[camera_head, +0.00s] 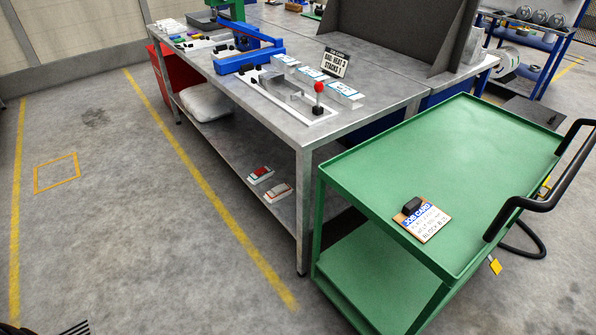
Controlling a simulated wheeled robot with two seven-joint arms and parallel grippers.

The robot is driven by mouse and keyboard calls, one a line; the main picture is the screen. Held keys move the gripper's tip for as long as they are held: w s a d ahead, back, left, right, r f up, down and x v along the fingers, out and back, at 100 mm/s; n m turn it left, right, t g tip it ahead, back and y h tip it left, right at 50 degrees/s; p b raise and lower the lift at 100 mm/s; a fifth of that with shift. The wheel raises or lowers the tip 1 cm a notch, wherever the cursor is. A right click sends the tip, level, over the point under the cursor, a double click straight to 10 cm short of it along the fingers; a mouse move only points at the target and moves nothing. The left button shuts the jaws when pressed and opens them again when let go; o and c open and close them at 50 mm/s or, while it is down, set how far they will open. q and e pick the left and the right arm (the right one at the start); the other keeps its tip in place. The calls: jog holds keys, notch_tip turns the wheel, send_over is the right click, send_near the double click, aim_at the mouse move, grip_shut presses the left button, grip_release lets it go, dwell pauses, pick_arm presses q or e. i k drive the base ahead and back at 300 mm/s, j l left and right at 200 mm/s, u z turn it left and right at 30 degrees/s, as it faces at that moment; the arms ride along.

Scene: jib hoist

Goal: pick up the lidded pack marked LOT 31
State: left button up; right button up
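No mark reading LOT 31 is legible in the head view, so I cannot tell which pack carries it. Three small pale packs with blue-and-white labels lie in a row on the grey workbench: a far one (285,60), a middle one (312,73) and a near one (345,91). On the bench's lower shelf lie two more small pale packs with red on them, one behind (260,175) and one in front (279,192). I cannot make out lids. Neither gripper can be made out in the view.
The grey workbench (230,105) holds a blue clamp-like fixture (248,52), a red-knobbed lever (318,98) and a small black sign (336,63). A green cart (450,170) with a job card (422,220) stands close at its right. Floor left of the bench is clear.

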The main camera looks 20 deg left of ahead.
aim_at(262, 174)
jog(key=i+j+z, duration=0.25)
jog(key=j, duration=0.15)
jog(key=i+j+z, duration=0.2)
jog(key=j, duration=0.2)
jog(key=j+z, duration=0.25)
jog(key=j, duration=0.2)
jog(key=i+j+z, duration=0.1)
jog(key=j+z, duration=0.15)
jog(key=j, duration=0.2)
